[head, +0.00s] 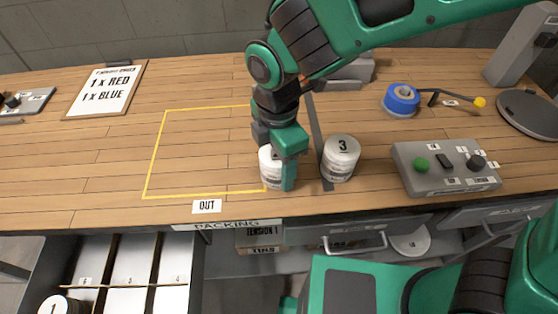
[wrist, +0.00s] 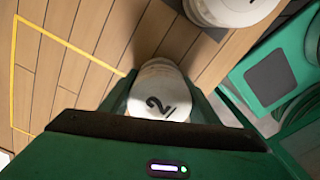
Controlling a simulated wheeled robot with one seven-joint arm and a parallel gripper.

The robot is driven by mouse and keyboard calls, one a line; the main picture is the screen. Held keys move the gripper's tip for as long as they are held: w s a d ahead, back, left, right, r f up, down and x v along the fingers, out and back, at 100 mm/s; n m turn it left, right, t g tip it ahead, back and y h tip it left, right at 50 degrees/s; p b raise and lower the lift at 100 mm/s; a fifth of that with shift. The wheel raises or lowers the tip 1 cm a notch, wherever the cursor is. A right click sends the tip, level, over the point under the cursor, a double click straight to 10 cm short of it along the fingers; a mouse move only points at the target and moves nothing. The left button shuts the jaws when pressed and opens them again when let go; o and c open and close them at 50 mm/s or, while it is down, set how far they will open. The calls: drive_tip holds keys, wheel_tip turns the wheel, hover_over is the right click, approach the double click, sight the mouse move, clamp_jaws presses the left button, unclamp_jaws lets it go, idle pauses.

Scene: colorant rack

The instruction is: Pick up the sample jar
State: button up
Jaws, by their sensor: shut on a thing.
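A white jar (head: 270,168) stands at the right edge of the yellow outlined area on the wooden bench. In the wrist view its lid (wrist: 158,95) carries a black 2. My gripper (head: 279,172) points down over this jar and is shut on it, with a green finger on either side. The jar looks upright; I cannot tell whether it touches the bench. A second white jar (head: 341,158), marked 3, stands just right of my gripper and apart from it. A third white jar (head: 55,305), marked 1, shows at the bottom left.
An order board (head: 105,90) reads 1 x RED, 1 x BLUE. The yellow outlined area (head: 200,150) is otherwise clear. An open drawer (head: 125,272) with lanes is below left.

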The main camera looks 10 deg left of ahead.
drive_tip(key=shift+r, duration=0.1)
drive_tip(key=shift+r, duration=0.55)
wheel_tip(320, 180, up, 3)
drive_tip(key=s+a+r, duration=0.2)
drive_tip(key=s, duration=0.1)
drive_tip(key=s+a+r, duration=0.2)
drive_tip(key=a, duration=0.1)
drive_tip(key=s+a+r, duration=0.2)
drive_tip(key=s, duration=0.1)
drive_tip(key=shift+s+a+r, duration=0.35)
drive_tip(key=shift+a, duration=0.05)
